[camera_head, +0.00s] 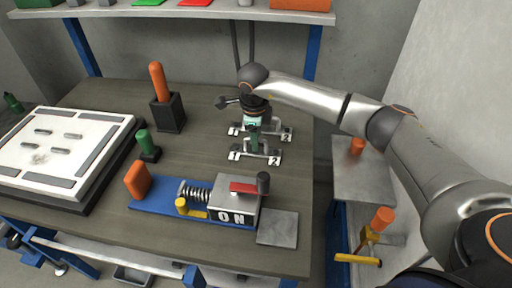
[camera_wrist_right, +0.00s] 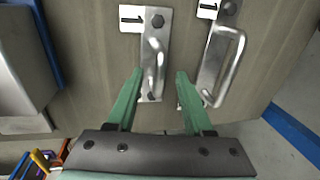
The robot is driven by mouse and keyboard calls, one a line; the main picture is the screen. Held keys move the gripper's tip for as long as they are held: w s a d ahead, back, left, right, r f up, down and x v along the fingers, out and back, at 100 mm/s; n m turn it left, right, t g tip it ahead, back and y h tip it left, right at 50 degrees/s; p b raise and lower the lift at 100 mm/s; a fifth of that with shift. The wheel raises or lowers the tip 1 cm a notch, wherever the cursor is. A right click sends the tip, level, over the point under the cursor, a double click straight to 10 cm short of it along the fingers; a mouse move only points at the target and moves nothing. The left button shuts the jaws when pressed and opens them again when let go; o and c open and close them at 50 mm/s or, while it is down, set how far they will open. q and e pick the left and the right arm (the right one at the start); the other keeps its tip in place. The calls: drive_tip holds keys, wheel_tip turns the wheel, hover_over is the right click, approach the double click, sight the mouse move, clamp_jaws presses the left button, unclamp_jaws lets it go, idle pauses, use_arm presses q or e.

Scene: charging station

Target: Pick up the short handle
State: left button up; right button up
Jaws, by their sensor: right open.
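Two metal bar handles lie on the workbench between plates labelled 1 and 2. The nearer handle (camera_head: 262,153) looks the smaller of the two in the right wrist view (camera_wrist_right: 154,68); I take it as the short handle. The other handle (camera_wrist_right: 238,65) has a larger loop and is at the right there. My right gripper (camera_head: 253,142) points down at the handles in the head view. In the right wrist view its green fingers (camera_wrist_right: 160,73) are open, on either side of the smaller handle. Contact with it cannot be told. My left gripper is not in view.
A switch box (camera_head: 232,207) marked ON, on a blue base, and a flat metal plate (camera_head: 278,228) stand in front. A tall orange handle (camera_head: 158,82), a green handle (camera_head: 146,141) and a white slotted panel (camera_head: 62,150) are to the left. A shelf (camera_head: 180,12) hangs behind.

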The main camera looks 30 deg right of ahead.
drive_tip(key=shift+w+f, duration=0.1)
drive_tip(key=shift+f, duration=0.75)
drive_tip(key=shift+c, duration=0.3)
clamp_jaws()
idle(0.5)
